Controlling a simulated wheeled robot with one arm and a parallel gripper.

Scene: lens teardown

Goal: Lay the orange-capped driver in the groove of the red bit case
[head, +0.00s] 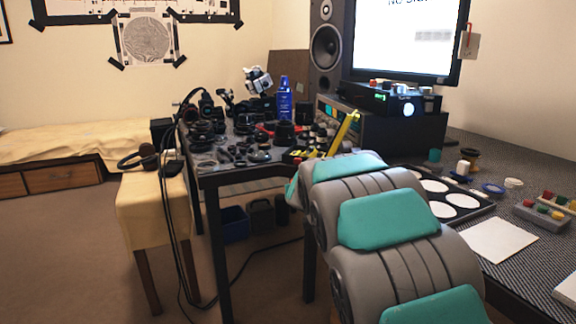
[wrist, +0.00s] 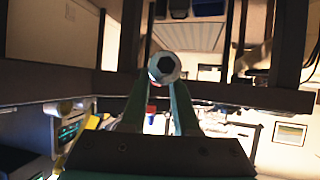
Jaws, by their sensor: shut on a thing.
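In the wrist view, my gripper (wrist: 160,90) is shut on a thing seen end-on. It has a pale grey, six-sided end with a dark centre, and a speck of orange-red shows below it. I take it to be the driver (wrist: 165,67); its cap and length are not clearly seen. In the head view, my grey and teal arm reaches toward the cluttered table and hides my gripper. A small red patch lies among the dark parts on that table; I cannot tell whether it is the bit case. No groove is visible.
The dark table (head: 232,181) is crowded with lens parts. A blue bottle (head: 285,100) stands at its back and a yellow strip (head: 343,133) rises near its right end. A cloth-covered bench (head: 150,212) is at left. The right desk holds a tray and a white sheet (head: 498,241).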

